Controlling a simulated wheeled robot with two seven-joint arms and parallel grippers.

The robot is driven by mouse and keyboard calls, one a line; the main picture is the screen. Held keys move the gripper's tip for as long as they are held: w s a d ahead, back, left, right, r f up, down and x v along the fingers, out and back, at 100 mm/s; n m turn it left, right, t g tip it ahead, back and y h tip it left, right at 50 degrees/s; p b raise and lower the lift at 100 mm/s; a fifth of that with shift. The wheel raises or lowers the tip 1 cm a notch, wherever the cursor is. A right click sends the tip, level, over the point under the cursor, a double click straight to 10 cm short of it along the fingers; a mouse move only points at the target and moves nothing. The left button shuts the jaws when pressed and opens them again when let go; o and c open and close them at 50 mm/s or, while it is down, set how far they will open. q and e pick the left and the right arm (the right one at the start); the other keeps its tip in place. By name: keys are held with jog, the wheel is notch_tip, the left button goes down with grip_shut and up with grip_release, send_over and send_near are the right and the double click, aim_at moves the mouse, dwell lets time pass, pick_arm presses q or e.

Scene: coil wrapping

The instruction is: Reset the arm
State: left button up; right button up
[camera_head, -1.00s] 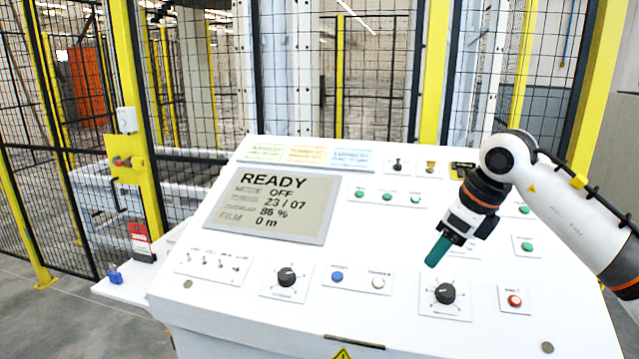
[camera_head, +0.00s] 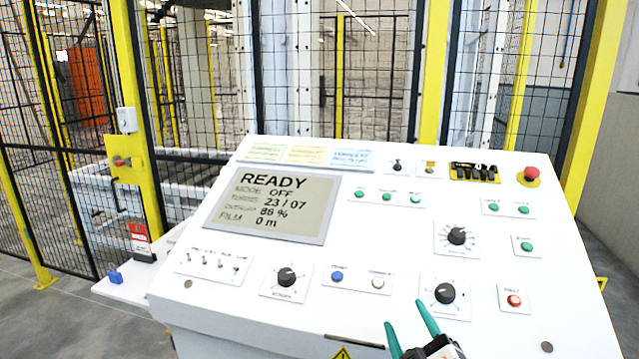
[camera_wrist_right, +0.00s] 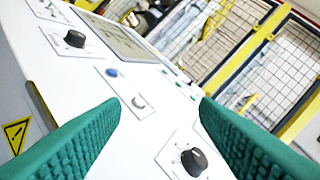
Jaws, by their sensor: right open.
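My right gripper (camera_head: 410,328) is low in the head view, in front of the lower edge of the white control panel (camera_head: 330,255). Its two green fingers are spread apart with nothing between them. In the right wrist view the open fingers (camera_wrist_right: 160,135) frame the panel's face, with a black knob (camera_wrist_right: 194,161) near the right finger and a white button (camera_wrist_right: 138,102) between them. The right arm's links are out of the head view, apart from the dark gripper body at the bottom edge. My left gripper is not in view.
The panel carries a screen (camera_head: 272,205) reading READY, several knobs and buttons, and a red emergency stop (camera_head: 531,174). Behind it stands a yellow-framed mesh fence (camera_head: 375,70).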

jog(key=s+d+f+m+g+h, duration=0.25)
jog(key=s+f+g, duration=0.2)
jog(key=f, duration=0.35)
jog(key=s+d+f+m+g+h, duration=0.1)
jog(key=s+d+f+m+g, duration=0.25)
jog(key=s+f, duration=0.35)
jog(key=s+f+m+g, duration=0.1)
jog(key=s+f+g, duration=0.3)
jog(key=s, duration=0.4)
jog(key=s+f+m+g, duration=0.2)
jog(key=s+f+g, duration=0.25)
jog(key=s, duration=0.35)
notch_tip(320, 180, down, 29)
jog(key=s, duration=0.2)
jog(key=s+d+f+g, duration=0.2)
jog(key=s+f, duration=1.1)
jog(key=s, duration=0.2)
jog(key=shift+s+d+f+n+y, duration=0.2)
jog(key=shift+d+f+n+y, duration=0.1)
jog(key=shift+d+n+y, duration=0.1)
